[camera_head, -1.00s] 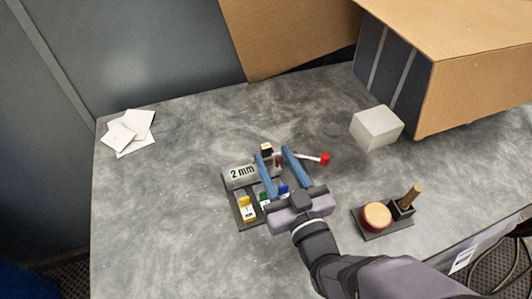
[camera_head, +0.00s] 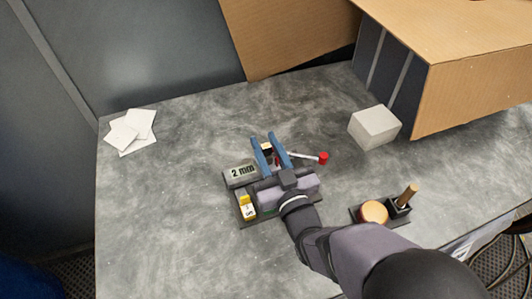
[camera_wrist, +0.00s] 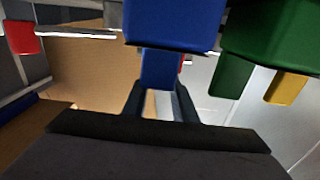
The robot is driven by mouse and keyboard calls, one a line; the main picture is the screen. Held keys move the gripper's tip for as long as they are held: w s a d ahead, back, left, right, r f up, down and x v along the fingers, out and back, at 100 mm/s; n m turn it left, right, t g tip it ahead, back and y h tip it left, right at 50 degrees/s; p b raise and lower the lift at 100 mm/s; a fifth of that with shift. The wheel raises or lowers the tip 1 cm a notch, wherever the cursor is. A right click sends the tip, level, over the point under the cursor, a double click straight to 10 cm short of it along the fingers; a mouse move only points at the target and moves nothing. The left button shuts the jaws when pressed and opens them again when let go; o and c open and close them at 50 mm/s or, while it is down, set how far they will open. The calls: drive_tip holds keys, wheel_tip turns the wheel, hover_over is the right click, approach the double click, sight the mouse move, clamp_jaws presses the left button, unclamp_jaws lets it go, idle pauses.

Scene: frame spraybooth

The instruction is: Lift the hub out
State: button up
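The fixture (camera_head: 247,219) stands mid-table with a grey "2 mm" block (camera_head: 241,175) and a yellow tab (camera_head: 248,207). Its lever ends in a red knob (camera_head: 323,158). A small cream-topped dark block (camera_head: 266,148) shows between the blue fingers of my gripper (camera_head: 262,136). The fingers are apart, over the back of the fixture; whether they touch anything is unclear. I cannot make out which part is the hub. The wrist view shows a blue block (camera_wrist: 175,22), a green block (camera_wrist: 270,30) and the red knob (camera_wrist: 22,38) close up; no clear fingertip contact shows.
A dark stand with a round wooden piece (camera_head: 373,212) and a wooden handle (camera_head: 408,194) is at the right front. A pale block (camera_head: 374,127) sits near the cardboard box (camera_head: 470,90). White sheets (camera_head: 132,131) lie at left.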

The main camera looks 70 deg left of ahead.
sight(266, 146)
clamp_jaws()
drive_tip(key=shift+r, duration=0.1)
drive_tip(key=shift+r, duration=0.1)
wheel_tip(266, 146, up, 10)
drive_tip(key=shift+b, duration=0.4)
